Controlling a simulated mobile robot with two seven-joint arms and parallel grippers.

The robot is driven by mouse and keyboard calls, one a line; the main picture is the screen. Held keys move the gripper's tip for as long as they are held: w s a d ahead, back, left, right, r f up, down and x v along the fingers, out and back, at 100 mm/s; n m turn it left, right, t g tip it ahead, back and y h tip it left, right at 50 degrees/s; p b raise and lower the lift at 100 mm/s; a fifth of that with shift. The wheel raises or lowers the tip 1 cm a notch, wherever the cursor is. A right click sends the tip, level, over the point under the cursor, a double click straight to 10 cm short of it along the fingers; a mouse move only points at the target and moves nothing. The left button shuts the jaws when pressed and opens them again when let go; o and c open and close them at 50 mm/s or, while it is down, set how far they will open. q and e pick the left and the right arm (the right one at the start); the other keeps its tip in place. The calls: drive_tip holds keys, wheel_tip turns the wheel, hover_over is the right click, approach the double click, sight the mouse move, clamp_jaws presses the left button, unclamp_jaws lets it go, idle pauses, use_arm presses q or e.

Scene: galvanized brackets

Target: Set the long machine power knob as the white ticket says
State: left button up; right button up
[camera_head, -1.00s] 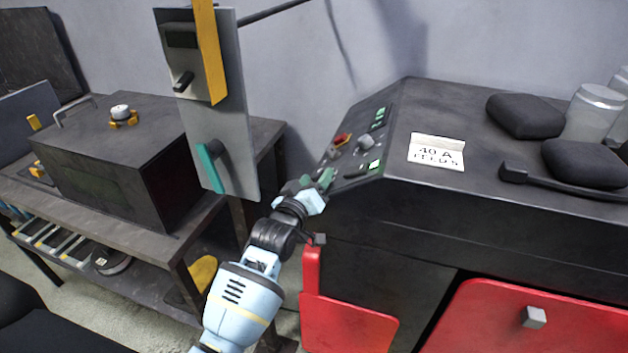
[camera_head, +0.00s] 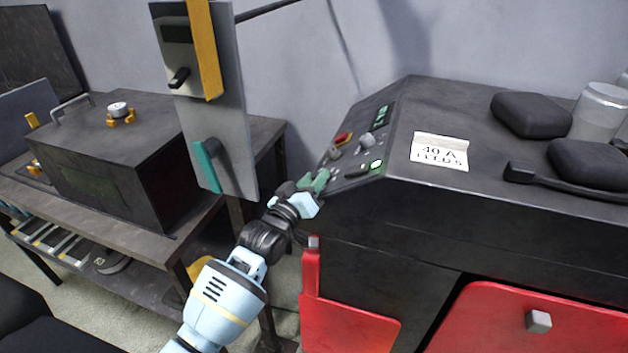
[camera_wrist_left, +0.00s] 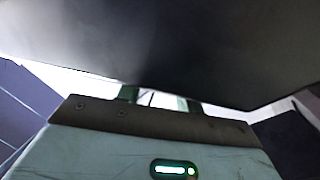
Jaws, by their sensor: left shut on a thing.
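The long black machine (camera_head: 470,240) has a sloping control panel (camera_head: 352,150) at its left end. The white ticket (camera_head: 439,152) stands on its top and reads "40 A", with a second line I cannot read surely. My left gripper (camera_head: 319,182) is at the panel's lower left edge, its green fingers shut on a small knob that they hide. Its fingertips also show in the left wrist view (camera_wrist_left: 160,99), under a dark surface. On the panel, a grey knob (camera_head: 366,141), a red switch (camera_head: 343,138) and a lit green display (camera_head: 380,117) are in sight. My right gripper is out of view.
A grey upright panel with a teal lever (camera_head: 208,164) and a yellow strip (camera_head: 205,50) stands left of the machine. A bench (camera_head: 120,265) holds a dark box (camera_head: 125,165). Black pads (camera_head: 531,115) and jars (camera_head: 598,112) lie on the machine's right. Red doors (camera_head: 500,325) are below.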

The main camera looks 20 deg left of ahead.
use_arm(q)
drive_tip(key=o, duration=1)
drive_tip(key=v, duration=0.7)
drive_tip(key=shift+s, duration=0.4)
drive_tip(key=shift+a, duration=0.15)
